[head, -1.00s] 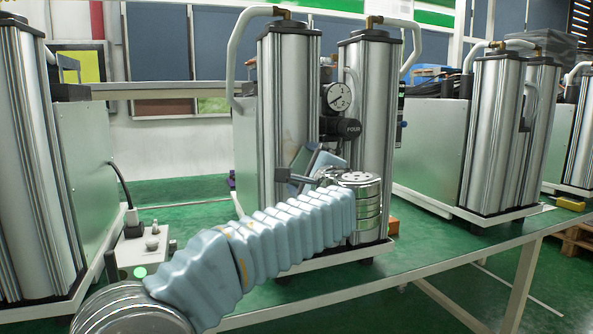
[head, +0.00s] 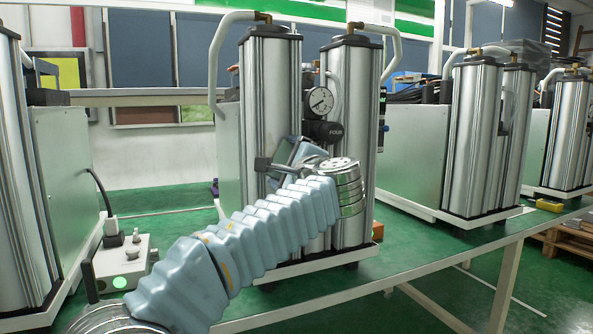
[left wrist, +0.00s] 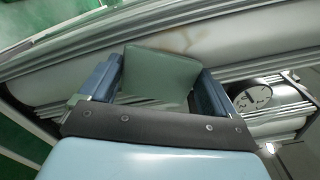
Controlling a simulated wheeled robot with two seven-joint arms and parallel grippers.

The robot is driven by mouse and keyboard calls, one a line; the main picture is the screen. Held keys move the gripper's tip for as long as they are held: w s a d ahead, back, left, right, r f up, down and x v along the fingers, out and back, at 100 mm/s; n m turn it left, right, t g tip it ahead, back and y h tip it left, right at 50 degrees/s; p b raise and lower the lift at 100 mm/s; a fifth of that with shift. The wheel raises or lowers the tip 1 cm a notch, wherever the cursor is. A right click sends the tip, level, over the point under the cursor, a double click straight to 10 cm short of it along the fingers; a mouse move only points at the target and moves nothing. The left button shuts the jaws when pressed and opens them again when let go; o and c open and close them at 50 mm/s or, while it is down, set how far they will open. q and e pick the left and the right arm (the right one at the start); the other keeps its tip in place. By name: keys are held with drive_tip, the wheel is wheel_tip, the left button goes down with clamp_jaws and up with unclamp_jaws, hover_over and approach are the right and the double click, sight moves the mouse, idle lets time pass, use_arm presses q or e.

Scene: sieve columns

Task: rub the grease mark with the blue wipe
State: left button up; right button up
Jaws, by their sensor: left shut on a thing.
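My left gripper (head: 290,152) is in front of the left silver column (head: 268,90) of the middle unit. In the left wrist view my left gripper (left wrist: 160,78) is shut on a flat, dull grey-green pad, which I take for the blue wipe (left wrist: 160,75). The wipe sits between two blue fingers. A brownish smear, the grease mark (left wrist: 183,40), shows on the column just beyond the wipe's upper edge. I cannot tell whether the wipe touches the column. In the head view the mark is too faint to make out. My right gripper is not in view.
A round gauge (head: 320,101) and a black knob (head: 324,131) sit between the two columns, right of my gripper. A grey control box (head: 122,264) stands on the green table (head: 420,243) at left. More column units stand at both sides.

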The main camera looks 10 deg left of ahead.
sight(273, 150)
use_arm(q)
drive_tip(key=shift+s+a, duration=0.45)
drive_tip(key=shift+a, duration=0.1)
drive_tip(key=shift+s+a+r, duration=0.5)
drive_tip(key=shift+a+r, duration=0.1)
drive_tip(key=shift+a, duration=0.2)
drive_tip(key=shift+s+a+r, duration=0.5)
drive_tip(key=shift+a+r, duration=0.1)
drive_tip(key=shift+a, duration=0.2)
drive_tip(key=shift+w+d+p, duration=0.4)
drive_tip(key=shift+d+p, duration=0.2)
drive_tip(key=shift+p, duration=0.05)
drive_tip(key=shift+w+d+p, duration=0.3)
drive_tip(key=shift+w+d, duration=0.2)
drive_tip(key=shift+d, duration=0.2)
drive_tip(key=w+d, duration=0.1)
drive_tip(key=d, duration=0.1)
drive_tip(key=w+d, duration=0.1)
drive_tip(key=shift+w+d+f, duration=0.2)
drive_tip(key=shift+w+d, duration=0.1)
drive_tip(key=shift+d, duration=0.1)
